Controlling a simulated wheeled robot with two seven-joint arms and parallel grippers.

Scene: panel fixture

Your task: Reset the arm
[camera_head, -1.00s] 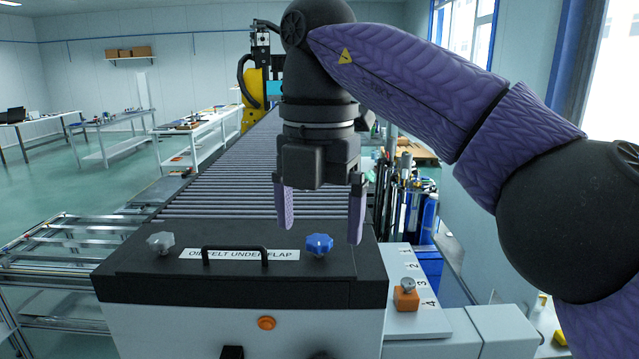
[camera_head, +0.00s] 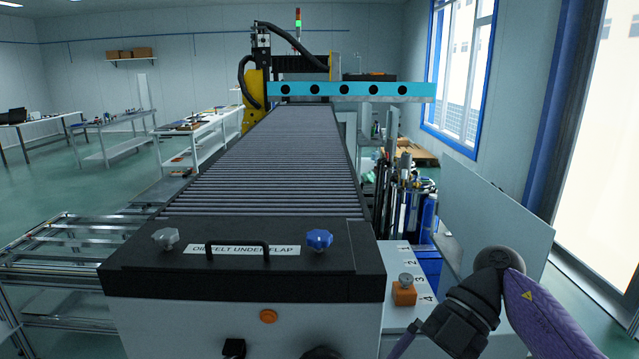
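My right arm comes in at the lower right, bent at a dark joint. My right gripper (camera_head: 403,343) points down and left beside the panel, with one purple finger partly visible at the bottom edge. The rest of it is cut off or hidden, so its opening does not show. My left gripper is not in view. The black panel (camera_head: 200,277) carries a grey star knob (camera_head: 165,238), a blue star knob (camera_head: 319,240), a black handle (camera_head: 237,246) and a label (camera_head: 242,250) reading "OIL FELT UNDER FLAP".
An orange block (camera_head: 404,295) with a grey knob stands on the numbered white strip (camera_head: 395,257), close to my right arm. A roller conveyor (camera_head: 275,160) runs back from the panel. An orange button (camera_head: 268,316) is on the front face.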

